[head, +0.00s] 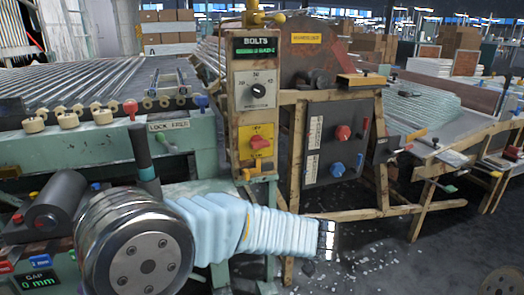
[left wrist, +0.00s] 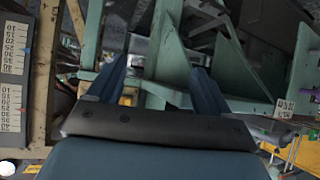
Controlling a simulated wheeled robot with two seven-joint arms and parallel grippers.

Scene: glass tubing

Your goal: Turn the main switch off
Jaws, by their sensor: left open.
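A red rotary switch (head: 261,142) sits on a yellow plate (head: 243,160) low on the beige control post. The picture does not show for certain that this is the main switch, and its lettering is too small to read. My left arm comes in from the left, and the left gripper (head: 327,240) is below and to the right of the switch, well apart from it. In the left wrist view the gripper (left wrist: 158,80) is open, with its two blue fingers apart and nothing between them. My right gripper is not in view.
A wooden frame (head: 385,165) and a glass-laden bench stand further right.

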